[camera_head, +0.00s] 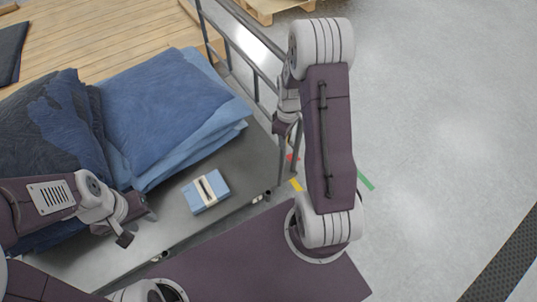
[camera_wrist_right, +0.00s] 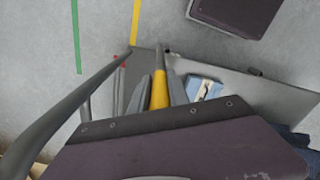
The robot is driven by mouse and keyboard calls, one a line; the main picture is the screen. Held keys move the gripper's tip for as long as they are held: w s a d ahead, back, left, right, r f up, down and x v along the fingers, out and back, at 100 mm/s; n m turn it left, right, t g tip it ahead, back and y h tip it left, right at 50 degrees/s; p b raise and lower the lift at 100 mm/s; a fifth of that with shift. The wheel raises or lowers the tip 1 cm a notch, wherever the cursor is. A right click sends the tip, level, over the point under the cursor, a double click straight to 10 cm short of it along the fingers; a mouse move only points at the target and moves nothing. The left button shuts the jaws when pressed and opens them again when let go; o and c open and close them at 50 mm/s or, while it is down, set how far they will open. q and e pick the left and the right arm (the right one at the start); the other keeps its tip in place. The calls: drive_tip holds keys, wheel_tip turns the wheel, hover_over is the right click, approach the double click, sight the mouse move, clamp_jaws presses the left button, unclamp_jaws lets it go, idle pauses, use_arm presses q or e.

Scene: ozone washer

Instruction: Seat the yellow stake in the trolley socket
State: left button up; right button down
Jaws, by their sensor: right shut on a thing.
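The yellow stake (camera_wrist_right: 159,92) shows in the right wrist view, with a grey upper end, between the two grey fingers of my right gripper (camera_wrist_right: 160,88). My right gripper is shut on it. In the head view my right gripper (camera_head: 288,124) is beside the trolley's end rail, and I cannot make out the stake there. The grey trolley (camera_head: 160,238) has its corner close to the stake tip in the wrist view. I cannot clearly make out the socket or tell whether the stake is in it. My left gripper (camera_head: 137,226) is open and empty above the trolley top.
Folded blue jeans (camera_head: 170,105) and a small blue box with a pale band (camera_head: 206,191) lie on the trolley. A metal rail (camera_head: 240,45) stands at its end. A wooden pallet (camera_head: 265,8) is at the back. Floor at the right is clear, with a black strip (camera_head: 505,255).

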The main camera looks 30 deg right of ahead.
drive_tip(key=w+a+f+b, duration=0.1)
drive_tip(key=w+a+f, duration=0.2)
drive_tip(key=a+f, duration=0.2)
wheel_tip(320, 180, down, 2)
drive_tip(key=shift+f, duration=0.25)
drive_tip(key=shift+s+b, duration=0.1)
drive_tip(key=shift+b, duration=0.2)
drive_tip(key=shift+f+b, duration=0.3)
drive_tip(key=shift+f, duration=0.3)
drive_tip(key=c, duration=1.3)
unclamp_jaws()
drive_tip(key=shift+o, duration=0.2)
